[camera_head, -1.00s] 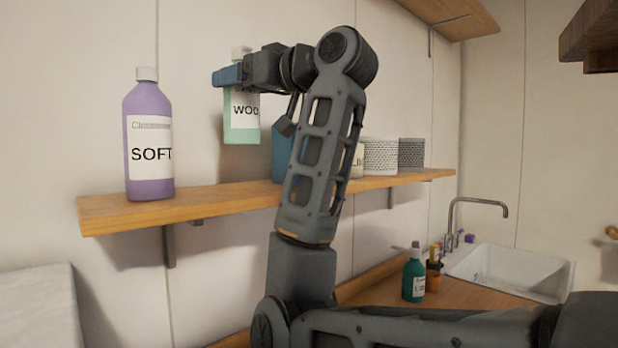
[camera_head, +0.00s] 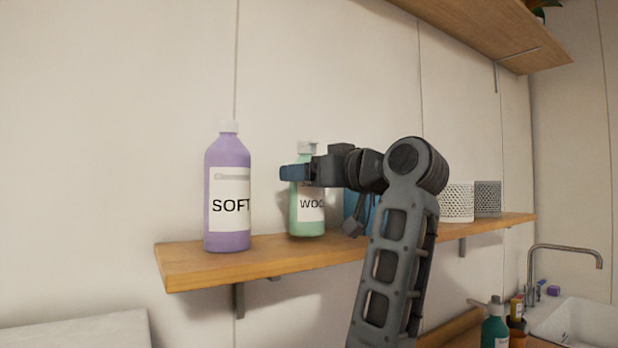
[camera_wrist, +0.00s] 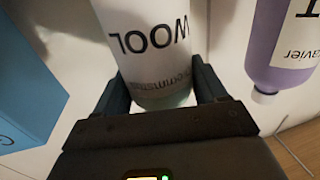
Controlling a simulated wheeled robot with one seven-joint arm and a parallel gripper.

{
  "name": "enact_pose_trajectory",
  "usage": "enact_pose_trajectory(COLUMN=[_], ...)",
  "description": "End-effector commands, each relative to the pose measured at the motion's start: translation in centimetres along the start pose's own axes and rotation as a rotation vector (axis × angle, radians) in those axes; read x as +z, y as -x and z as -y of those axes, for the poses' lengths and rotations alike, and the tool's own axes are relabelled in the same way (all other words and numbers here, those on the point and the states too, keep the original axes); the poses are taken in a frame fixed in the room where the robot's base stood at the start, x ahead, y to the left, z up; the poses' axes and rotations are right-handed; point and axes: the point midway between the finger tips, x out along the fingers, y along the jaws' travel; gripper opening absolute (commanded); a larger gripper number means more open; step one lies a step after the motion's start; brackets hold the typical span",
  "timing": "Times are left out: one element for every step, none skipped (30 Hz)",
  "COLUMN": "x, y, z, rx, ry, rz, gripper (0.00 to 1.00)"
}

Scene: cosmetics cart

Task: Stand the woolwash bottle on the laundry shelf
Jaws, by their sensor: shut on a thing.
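The woolwash bottle (camera_head: 307,220) is pale green with a white label reading "WOO" and a pale cap. It is upright, with its base at the level of the laundry shelf (camera_head: 200,268); I cannot tell whether it bears on the wood. My gripper (camera_head: 292,173) is shut around its upper part, with blue fingers across it. In the wrist view my gripper (camera_wrist: 160,85) has a finger on each side of the woolwash bottle (camera_wrist: 150,35), whose label reads "WOOL" upside down.
A purple "SOFT" bottle (camera_head: 228,200) stands left of the woolwash bottle with a gap between. A blue box (camera_head: 353,205) stands to the right, partly behind my arm; it also shows in the wrist view (camera_wrist: 25,95). White (camera_head: 457,200) and grey (camera_head: 488,198) patterned containers stand farther right.

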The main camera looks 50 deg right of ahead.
Motion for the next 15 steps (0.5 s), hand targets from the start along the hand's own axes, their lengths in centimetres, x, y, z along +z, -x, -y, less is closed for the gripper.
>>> enact_pose_trajectory(x=[0.40,0.58,0.71,0.76,0.77,0.76,0.75,0.75,0.75,0.75,0.77,0.86,0.95,1.06,1.15], y=[0.00,0.01,0.02,0.04,0.04,0.05,0.05,0.05,0.04,0.04,0.04,0.04,0.04,0.04,0.02], z=[0.07,0.07,0.06,0.06,0.05,0.04,0.04,0.04,0.04,0.04,0.04,0.03,0.03,0.03,0.03], rx=[-0.001,-0.001,-0.001,-0.001,-0.001,0.000,0.000,0.000,0.000,0.000,0.000,0.000,0.000,0.000,-0.001], ry=[0.001,0.001,0.001,0.001,0.002,0.002,0.002,0.002,0.002,0.001,0.001,0.001,0.001,0.001,0.001], rz=[-0.001,-0.002,-0.003,-0.003,-0.004,-0.004,-0.004,-0.004,-0.004,-0.004,-0.004,-0.003,-0.003,-0.003,-0.001], gripper=[0.27,0.27,0.27,0.27,0.27,0.27,0.27,0.27,0.27,0.27,0.27,0.27,0.27,0.27,0.72])
